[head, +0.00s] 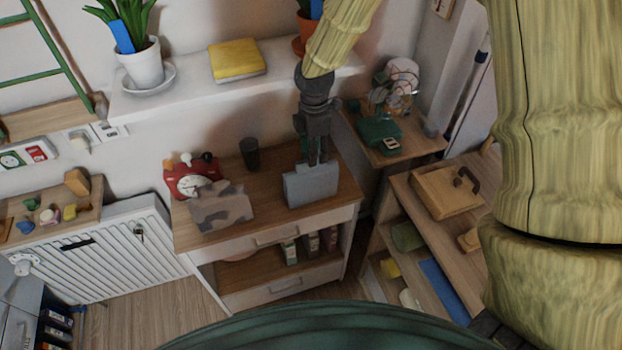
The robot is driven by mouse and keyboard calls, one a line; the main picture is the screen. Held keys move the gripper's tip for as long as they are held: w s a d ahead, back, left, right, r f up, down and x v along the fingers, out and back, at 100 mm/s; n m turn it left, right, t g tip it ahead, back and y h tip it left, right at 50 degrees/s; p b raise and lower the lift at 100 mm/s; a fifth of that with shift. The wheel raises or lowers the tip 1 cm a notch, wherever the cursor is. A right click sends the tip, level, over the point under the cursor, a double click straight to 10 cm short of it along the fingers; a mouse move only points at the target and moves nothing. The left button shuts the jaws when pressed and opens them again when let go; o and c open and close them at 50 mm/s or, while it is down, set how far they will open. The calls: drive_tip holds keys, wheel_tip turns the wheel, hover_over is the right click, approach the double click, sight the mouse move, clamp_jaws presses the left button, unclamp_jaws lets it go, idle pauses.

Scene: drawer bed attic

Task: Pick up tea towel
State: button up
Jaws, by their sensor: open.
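My gripper (317,160) points down over the small wooden cabinet (262,222), its fingers at the top edge of a flat grey-blue item (311,186). This item could be the folded tea towel, but I cannot tell for sure. The gripper is open; whether the fingers touch or straddle the item is unclear. A camouflage-patterned, cloth-like item (222,208) lies on the cabinet top to the left, apart from the gripper.
Above is a white shelf (188,94) with a yellow folded item or book (237,60) and potted plants. A side shelf with a green telephone (378,134) is at the right.

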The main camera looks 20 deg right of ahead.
sight(311, 180)
drive_tip(key=shift+w+a+f+p, duration=0.2)
drive_tip(key=shift+f+p, duration=0.2)
drive_tip(key=shift+f, duration=0.25)
drive_tip(key=shift+w+a+f+p, duration=0.15)
drive_tip(key=shift+f+p, duration=0.25)
drive_tip(key=shift+f, duration=0.25)
drive_tip(key=shift+d+f+p, duration=0.1)
drive_tip(key=shift+f+p, duration=0.2)
drive_tip(key=shift+f, duration=1)
clamp_jaws()
